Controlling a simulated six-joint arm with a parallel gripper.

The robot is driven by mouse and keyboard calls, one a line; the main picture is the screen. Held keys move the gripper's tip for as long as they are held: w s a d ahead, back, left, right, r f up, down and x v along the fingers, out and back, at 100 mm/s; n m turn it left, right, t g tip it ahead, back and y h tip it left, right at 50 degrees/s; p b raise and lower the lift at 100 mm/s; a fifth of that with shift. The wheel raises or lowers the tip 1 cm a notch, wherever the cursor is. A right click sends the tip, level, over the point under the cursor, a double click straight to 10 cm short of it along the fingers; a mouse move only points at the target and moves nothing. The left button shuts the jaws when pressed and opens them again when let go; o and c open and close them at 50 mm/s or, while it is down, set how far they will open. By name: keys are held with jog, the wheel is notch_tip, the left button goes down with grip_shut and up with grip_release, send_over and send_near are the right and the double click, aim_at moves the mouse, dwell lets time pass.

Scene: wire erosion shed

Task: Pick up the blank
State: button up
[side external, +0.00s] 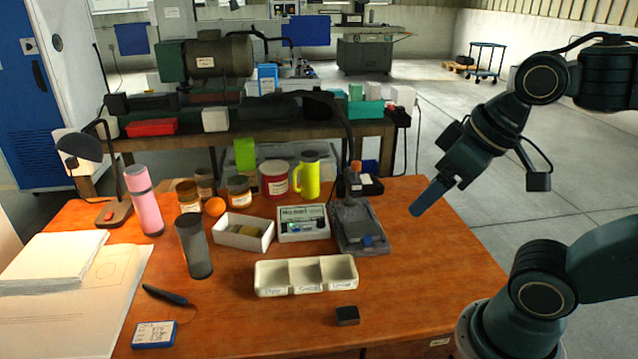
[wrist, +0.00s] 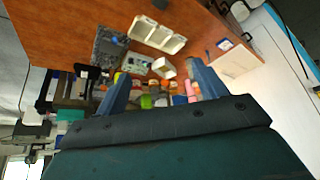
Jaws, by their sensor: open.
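A small dark grey block (side external: 347,315), which looks like the blank, lies on the wooden table near its front edge. In the wrist view a dark block (wrist: 160,4) shows at the top edge, partly cut off. My gripper (side external: 417,211) is raised over the table's right side, well above and apart from the block. From the side its two fingers overlap. In the wrist view my gripper (wrist: 161,68) has its blue fingers spread wide, with nothing between them.
A white three-compartment tray (side external: 305,289) stands behind the block. A grey stand (side external: 361,240), white meter box (side external: 303,238), open white box (side external: 243,246), dark tumbler (side external: 194,259) and pink bottle (side external: 144,213) stand farther back or left. Table around the block is clear.

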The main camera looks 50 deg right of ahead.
jog(key=shift+w, duration=0.15)
jog(key=w+f+m+g+y, duration=0.1)
jog(key=w+f+m+g, duration=0.4)
jog(key=w+f, duration=0.45)
jog(key=w+d+f+m+g+y, duration=0.1)
jog(key=w+f+m+g, duration=0.1)
jog(key=f, duration=0.4)
jog(key=w+d+f+m+g+y, duration=0.1)
jog(key=w+f+m, duration=0.1)
jog(key=w+f, duration=0.2)
notch_tip(320, 180, down, 3)
jog(key=shift+w+d+r+g, duration=0.1)
jog(key=shift+w+d+g, duration=0.15)
jog(key=shift+d+g, duration=0.15)
jog(key=shift+a, duration=0.1)
send_over(348, 313)
jog(key=w+d, duration=0.2)
jog(key=shift+s+f, duration=0.15)
jog(key=shift+f, duration=3.8)
jog(key=shift+x, duration=2.6)
